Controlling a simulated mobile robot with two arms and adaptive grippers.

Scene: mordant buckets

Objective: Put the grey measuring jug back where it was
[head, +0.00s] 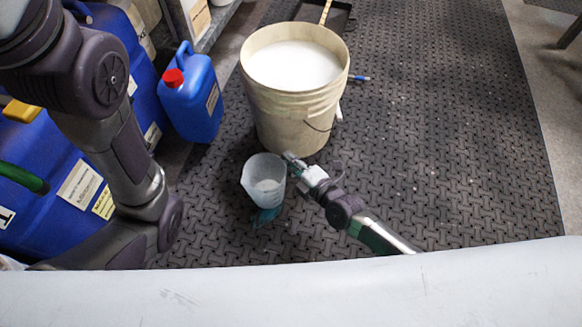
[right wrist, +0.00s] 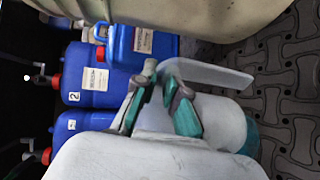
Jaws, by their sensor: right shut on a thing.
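The grey measuring jug (head: 263,183) is a translucent, pale grey cup, upright in front of the big bucket in the head view. It also shows in the right wrist view (right wrist: 215,118), partly hidden by the fingers. My right gripper (head: 291,158) is at the jug's right side near its rim, shut on the jug. Its teal-padded fingers (right wrist: 152,90) are close together in the wrist view. I cannot tell whether the jug's base touches the floor. My left arm shows at the left of the head view, but its gripper is out of view.
A cream bucket (head: 285,113) full of white stuff stands just behind the jug. A blue canister (head: 190,105) with a red cap and larger blue drums (head: 55,180) stand at the left. A teal thing (head: 264,216) shows below the jug. The dark mat (head: 460,150) is clear at right.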

